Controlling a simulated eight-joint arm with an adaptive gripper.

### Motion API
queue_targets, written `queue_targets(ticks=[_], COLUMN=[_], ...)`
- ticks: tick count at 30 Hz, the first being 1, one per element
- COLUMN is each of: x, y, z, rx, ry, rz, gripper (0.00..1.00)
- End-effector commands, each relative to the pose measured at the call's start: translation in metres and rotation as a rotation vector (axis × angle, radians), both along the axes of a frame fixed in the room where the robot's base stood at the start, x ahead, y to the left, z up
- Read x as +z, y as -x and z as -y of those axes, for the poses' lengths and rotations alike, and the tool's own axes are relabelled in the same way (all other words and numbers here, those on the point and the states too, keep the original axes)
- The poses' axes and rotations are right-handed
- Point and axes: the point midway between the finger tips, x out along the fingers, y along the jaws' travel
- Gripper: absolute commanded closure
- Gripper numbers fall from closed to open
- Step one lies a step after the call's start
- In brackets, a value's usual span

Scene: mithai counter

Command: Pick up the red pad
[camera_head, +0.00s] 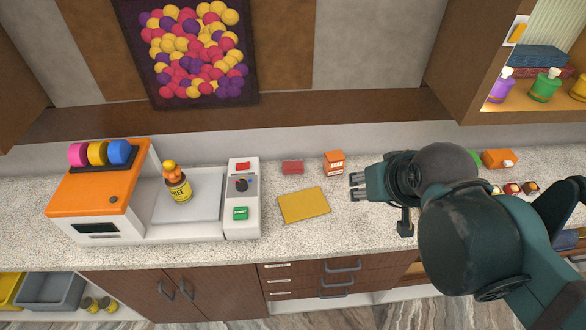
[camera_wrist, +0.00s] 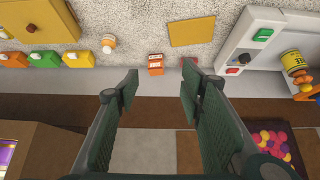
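The red pad (camera_head: 292,167) is a small flat red block lying on the counter, behind the yellow mat and left of an orange-red box.
The orange-red box (camera_head: 334,162) stands close to the pad's right. The yellow mat (camera_head: 303,205) lies in front. A white control panel (camera_head: 242,216) with green and red buttons stands left, beside a yellow can (camera_head: 178,189). Bare counter lies between mat and gripper.

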Motion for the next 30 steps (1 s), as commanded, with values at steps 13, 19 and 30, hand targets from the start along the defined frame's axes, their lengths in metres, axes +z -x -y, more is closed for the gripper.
queue_targets(ticks=[13, 19, 30], x=[0.0, 0.0, 0.006], y=[0.0, 0.0, -0.019], z=[0.0, 0.0, -0.004], rx=[0.0, -0.001, -0.058], ry=[0.0, -0.001, -0.046], rz=[0.0, 0.0, -0.029], gripper=[0.56, 0.56, 0.56])
